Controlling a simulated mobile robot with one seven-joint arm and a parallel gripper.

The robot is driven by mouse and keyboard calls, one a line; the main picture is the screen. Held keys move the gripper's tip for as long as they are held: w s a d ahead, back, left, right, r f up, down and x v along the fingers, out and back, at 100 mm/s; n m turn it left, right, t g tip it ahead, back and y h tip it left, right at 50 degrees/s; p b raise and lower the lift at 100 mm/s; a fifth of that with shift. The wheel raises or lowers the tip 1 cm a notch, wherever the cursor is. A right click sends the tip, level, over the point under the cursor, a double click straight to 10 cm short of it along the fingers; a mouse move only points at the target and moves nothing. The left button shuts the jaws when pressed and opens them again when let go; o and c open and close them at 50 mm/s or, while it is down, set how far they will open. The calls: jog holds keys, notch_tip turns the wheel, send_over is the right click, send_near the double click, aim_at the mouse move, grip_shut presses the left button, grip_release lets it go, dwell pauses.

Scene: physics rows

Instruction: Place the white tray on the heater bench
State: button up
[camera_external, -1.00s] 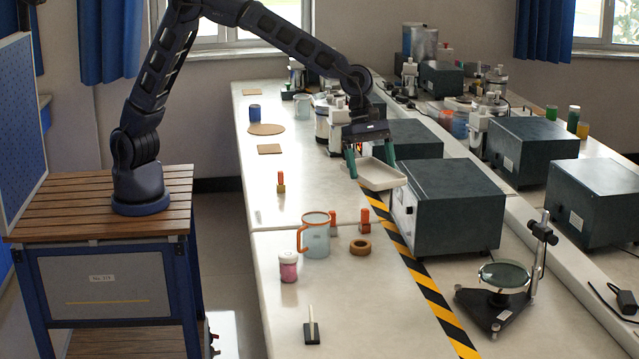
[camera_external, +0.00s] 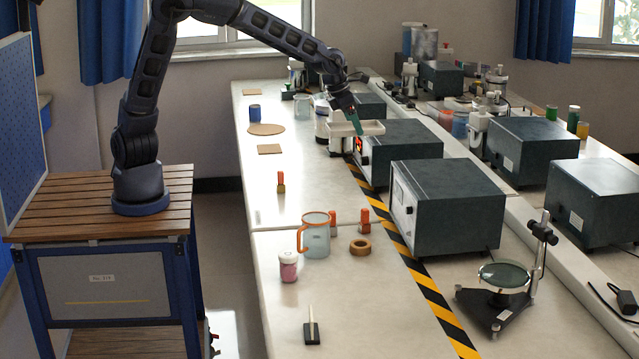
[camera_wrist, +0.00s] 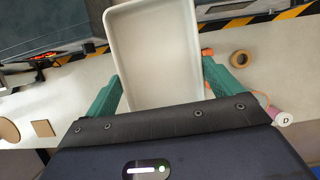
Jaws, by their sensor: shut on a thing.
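The white tray (camera_external: 372,128) is held level in my gripper (camera_external: 358,127), clear of the worktop. In the external view it overlaps the front upper part of a dark box (camera_external: 408,150) with a red-lit front. Whether it is above that box or in front of it, I cannot tell. In the wrist view the empty tray (camera_wrist: 155,55) lies between the green fingers of my gripper (camera_wrist: 158,92), and the dark box (camera_wrist: 45,25) is on the left. Which of the dark boxes is the heater bench, the frames do not make clear.
A larger dark box (camera_external: 447,205) stands nearer the camera. A white-and-dark instrument (camera_external: 337,135) is just left of the tray. Striped tape (camera_external: 400,243) runs along the boxes' fronts. An orange-handled mug (camera_external: 316,238) and a tape ring (camera_external: 360,247) sit nearer.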

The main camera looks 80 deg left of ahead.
aim_at(339, 202)
jog(key=s+a+r+n+y, duration=0.1)
jog(key=s+a+r+n, duration=0.1)
jog(key=a, duration=0.3)
jog(key=s+a+r+n+y, duration=0.1)
jog(key=a+r+n, duration=0.1)
jog(key=a, duration=0.3)
notch_tip(339, 202, down, 31)
jog(key=shift+f, duration=0.2)
dwell(1.2)
jog(key=o, duration=0.7)
jog(key=shift+f, duration=0.1)
jog(key=shift+c, duration=0.2)
jog(key=shift+o, duration=0.7)
jog(key=shift+s, duration=0.1)
